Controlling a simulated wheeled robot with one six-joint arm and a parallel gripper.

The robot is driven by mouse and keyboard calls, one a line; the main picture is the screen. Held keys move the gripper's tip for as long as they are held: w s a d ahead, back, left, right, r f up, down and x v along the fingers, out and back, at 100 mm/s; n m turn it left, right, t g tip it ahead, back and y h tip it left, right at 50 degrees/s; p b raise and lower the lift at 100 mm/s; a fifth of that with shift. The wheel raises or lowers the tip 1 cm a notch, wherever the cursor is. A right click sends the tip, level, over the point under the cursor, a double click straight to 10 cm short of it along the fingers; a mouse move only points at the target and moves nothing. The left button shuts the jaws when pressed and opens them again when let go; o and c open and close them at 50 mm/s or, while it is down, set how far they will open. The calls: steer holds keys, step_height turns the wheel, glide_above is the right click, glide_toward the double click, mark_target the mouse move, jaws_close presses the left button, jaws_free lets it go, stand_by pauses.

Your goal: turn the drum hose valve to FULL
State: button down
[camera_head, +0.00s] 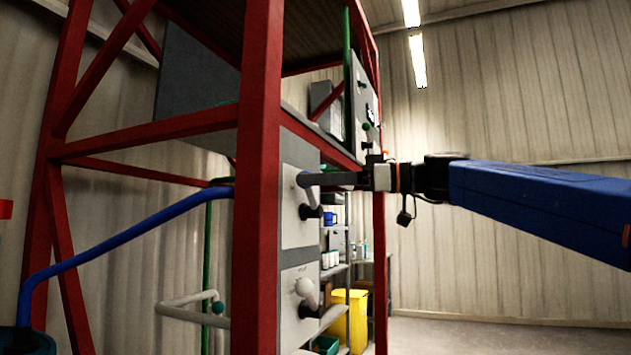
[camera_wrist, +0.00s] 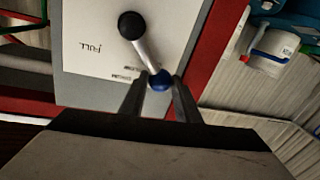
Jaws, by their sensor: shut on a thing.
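The valve lever (camera_wrist: 146,52) is silver, with a black hub (camera_wrist: 131,25) and a blue knob (camera_wrist: 160,82) at its end. In the wrist view it runs down and slightly right from the hub. My gripper (camera_wrist: 160,76) is shut on the blue knob, one finger on each side. The FULL label (camera_wrist: 90,51) reads upside down on the pale panel, left of the lever; a smaller mark near the fingers is unreadable. In the head view my gripper (camera_head: 310,180) reaches the upper pale panel (camera_head: 300,232) from the right; the knob is hidden there.
A red frame post (camera_head: 259,200) stands just left of the panel. A blue hose (camera_head: 125,240) runs from the lower left to behind it. A lower panel (camera_head: 298,322) has another lever. Shelves and a yellow bin (camera_head: 349,315) stand behind; open floor lies right.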

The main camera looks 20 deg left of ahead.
steer(key=w+m, duration=0.1)
steer(key=m, duration=0.1)
steer(key=w+r+m+y, duration=0.1)
steer(key=m, duration=0.1)
steer(key=w+m, duration=0.2)
steer(key=shift+d+r+t, duration=0.15)
steer(key=shift+r+t, duration=0.15)
steer(key=shift+r, duration=0.1)
steer(key=w+f+m+t+y, duration=0.1)
steer(key=w+m, duration=0.6)
steer(key=m, duration=0.7)
steer(key=shift+w+d+f+t, duration=0.3)
steer(key=shift+f+t, duration=0.45)
steer(key=shift+t, duration=0.45)
steer(key=c, duration=1.4)
jaws_free()
steer(key=shift+f, duration=0.1)
steer(key=shift+o, duration=0.2)
